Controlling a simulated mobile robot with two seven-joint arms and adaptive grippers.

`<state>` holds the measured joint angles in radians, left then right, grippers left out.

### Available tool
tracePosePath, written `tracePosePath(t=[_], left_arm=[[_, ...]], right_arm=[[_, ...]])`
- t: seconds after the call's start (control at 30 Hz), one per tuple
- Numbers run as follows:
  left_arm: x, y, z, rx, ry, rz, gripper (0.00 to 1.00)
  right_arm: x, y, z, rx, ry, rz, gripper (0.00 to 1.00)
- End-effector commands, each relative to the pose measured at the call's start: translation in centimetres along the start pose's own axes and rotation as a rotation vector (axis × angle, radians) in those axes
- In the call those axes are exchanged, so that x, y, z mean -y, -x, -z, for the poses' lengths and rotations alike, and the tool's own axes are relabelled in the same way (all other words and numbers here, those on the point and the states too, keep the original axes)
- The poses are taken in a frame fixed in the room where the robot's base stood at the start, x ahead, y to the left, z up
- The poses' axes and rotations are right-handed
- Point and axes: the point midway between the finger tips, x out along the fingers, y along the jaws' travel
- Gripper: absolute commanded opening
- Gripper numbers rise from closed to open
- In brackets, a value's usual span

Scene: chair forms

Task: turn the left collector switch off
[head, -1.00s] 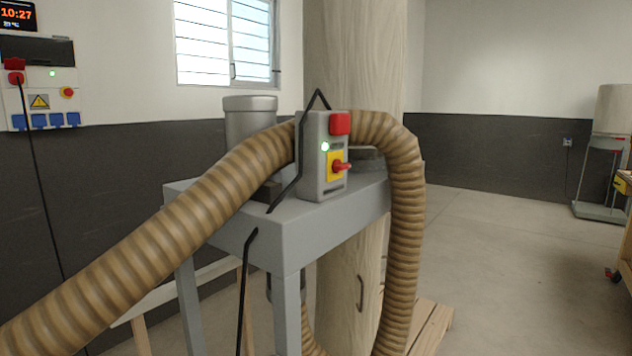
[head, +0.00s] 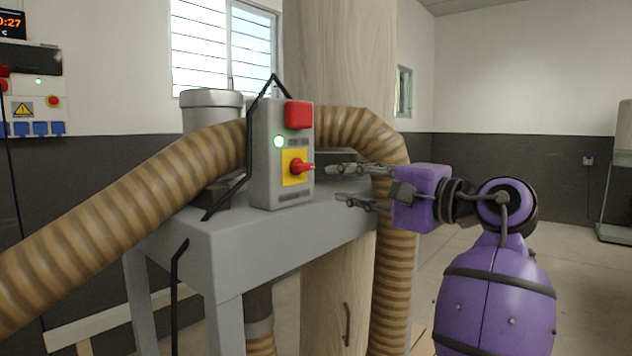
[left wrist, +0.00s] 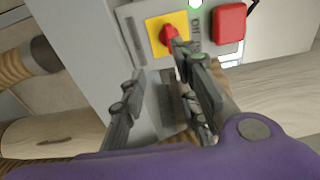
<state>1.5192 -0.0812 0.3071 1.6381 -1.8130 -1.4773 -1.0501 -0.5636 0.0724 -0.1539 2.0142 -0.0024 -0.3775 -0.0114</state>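The collector switch is a red rotary knob (head: 303,167) on a yellow plate (head: 286,172), on the front of a grey switch box (head: 262,165). A lit green lamp (head: 279,141) and a red block (head: 298,114) sit above it. My left gripper (head: 337,184) is open and empty, just right of the knob, with its fingers pointing at it. In the left wrist view the knob (left wrist: 169,38) lies just beyond the open fingers (left wrist: 159,60), nearer the right-hand fingertip. I cannot tell whether that fingertip touches it. My right gripper is not in view.
The box stands on a grey metal stand (head: 270,245). A ribbed brown hose (head: 120,215) arches behind the box and hangs down on the right (head: 390,290), close behind my gripper. A black cable (head: 240,185) runs beside the box. Open floor (head: 585,285) lies to the right.

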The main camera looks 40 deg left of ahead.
Motion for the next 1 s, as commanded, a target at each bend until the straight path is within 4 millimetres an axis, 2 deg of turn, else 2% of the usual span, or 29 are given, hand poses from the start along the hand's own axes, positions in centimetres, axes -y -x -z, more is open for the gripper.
tracePosePath(t=[0.1, 0.2, 0.43, 0.6, 0.8, 1.0], left_arm=[[1.8, 0.5, -1.3, 0.044, 0.007, -0.016, 0.29], [2.3, 0.0, -1.8, 0.058, 0.009, -0.020, 0.29], [2.4, -3.6, -2.1, 0.059, 0.009, -0.018, 0.29], [2.4, -5.9, -2.2, 0.057, 0.010, -0.018, 0.29], [2.2, -7.1, -2.1, 0.054, 0.009, -0.017, 0.29], [2.2, -7.2, -2.1, 0.054, 0.009, -0.017, 0.29]], right_arm=[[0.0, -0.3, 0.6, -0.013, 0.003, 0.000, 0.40], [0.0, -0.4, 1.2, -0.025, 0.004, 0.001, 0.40], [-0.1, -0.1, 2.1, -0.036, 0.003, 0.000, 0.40], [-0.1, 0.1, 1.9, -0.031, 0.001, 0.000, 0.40], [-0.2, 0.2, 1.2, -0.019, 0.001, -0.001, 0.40], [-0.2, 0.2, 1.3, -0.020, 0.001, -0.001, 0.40]])
